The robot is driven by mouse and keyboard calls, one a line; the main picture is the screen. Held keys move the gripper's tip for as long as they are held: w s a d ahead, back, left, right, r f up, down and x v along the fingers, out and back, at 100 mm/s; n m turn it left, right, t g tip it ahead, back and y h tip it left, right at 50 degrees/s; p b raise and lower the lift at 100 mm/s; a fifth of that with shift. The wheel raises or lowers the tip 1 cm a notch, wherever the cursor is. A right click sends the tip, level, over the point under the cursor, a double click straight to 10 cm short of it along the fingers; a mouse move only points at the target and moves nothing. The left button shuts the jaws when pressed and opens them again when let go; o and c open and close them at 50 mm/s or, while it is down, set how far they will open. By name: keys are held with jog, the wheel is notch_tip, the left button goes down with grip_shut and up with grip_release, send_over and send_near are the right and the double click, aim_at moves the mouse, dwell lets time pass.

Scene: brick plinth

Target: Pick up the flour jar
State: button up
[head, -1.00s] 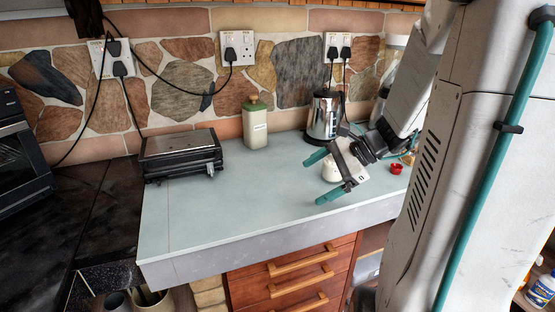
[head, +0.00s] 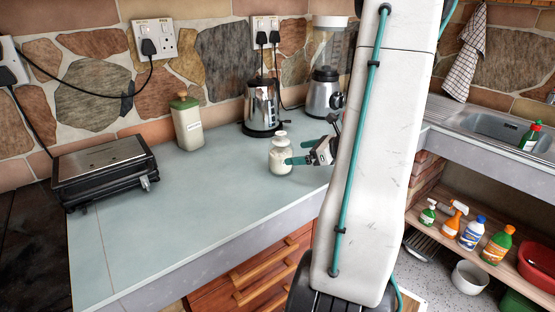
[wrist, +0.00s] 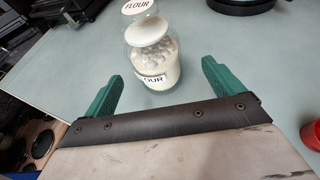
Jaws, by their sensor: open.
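The flour jar (head: 280,157) is a small clear jar of white contents with a pale top, upright on the pale worktop. In the wrist view the flour jar (wrist: 160,72) shows FLOUR labels on its front and top. My gripper (head: 296,152) is open just to the right of the jar, its teal fingers pointing at it. In the wrist view my gripper (wrist: 160,75) has a finger on either side of the jar's lower part, with gaps showing. The jar stands at or just beyond the fingertips; I cannot tell how deep it is between them.
A green-lidded canister (head: 188,124), a kettle (head: 262,105) and a blender (head: 325,92) stand behind. A grill (head: 105,168) is at left. A red object (wrist: 38,139) lies right of my gripper in the wrist view. The worktop's front middle is clear.

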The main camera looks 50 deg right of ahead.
aim_at(281, 154)
jog(key=x, duration=0.7)
jog(key=shift+w+a+r, duration=0.1)
jog(key=shift+a, duration=0.3)
jog(key=c, duration=1.5)
